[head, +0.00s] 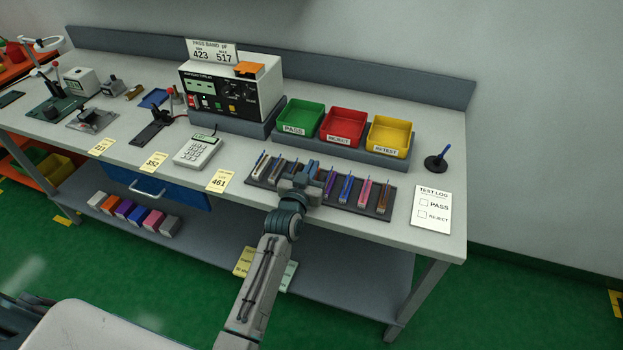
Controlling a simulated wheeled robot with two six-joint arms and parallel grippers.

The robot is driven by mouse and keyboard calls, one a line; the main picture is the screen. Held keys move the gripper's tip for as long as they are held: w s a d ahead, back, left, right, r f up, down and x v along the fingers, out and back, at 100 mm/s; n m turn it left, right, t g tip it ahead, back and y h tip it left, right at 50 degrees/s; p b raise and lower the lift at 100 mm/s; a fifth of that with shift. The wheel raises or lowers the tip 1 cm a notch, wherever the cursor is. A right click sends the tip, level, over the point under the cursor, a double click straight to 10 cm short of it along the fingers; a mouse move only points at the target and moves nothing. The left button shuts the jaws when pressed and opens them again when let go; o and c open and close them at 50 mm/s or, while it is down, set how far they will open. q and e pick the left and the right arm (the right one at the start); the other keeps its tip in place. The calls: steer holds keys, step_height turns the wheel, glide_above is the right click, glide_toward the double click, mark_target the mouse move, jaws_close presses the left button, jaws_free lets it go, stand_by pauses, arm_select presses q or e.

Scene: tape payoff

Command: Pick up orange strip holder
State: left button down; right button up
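A dark rack (318,200) lies near the front edge of the bench and holds several slim strip holders side by side. Purple (329,183), blue (346,189), pink (364,193) and brownish (383,198) holders show in its right half. My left gripper (302,181) is over the middle of the rack and hides the holders there. Its fingers point away from the camera, so whether they are open or hold something is unclear. My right gripper is out of view.
Green (301,112), red (342,122) and yellow (389,132) bins stand behind the rack. A meter (229,92) with an orange piece (250,69) on top is at back left. A calculator (198,149) and a test log sheet (431,208) flank the rack.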

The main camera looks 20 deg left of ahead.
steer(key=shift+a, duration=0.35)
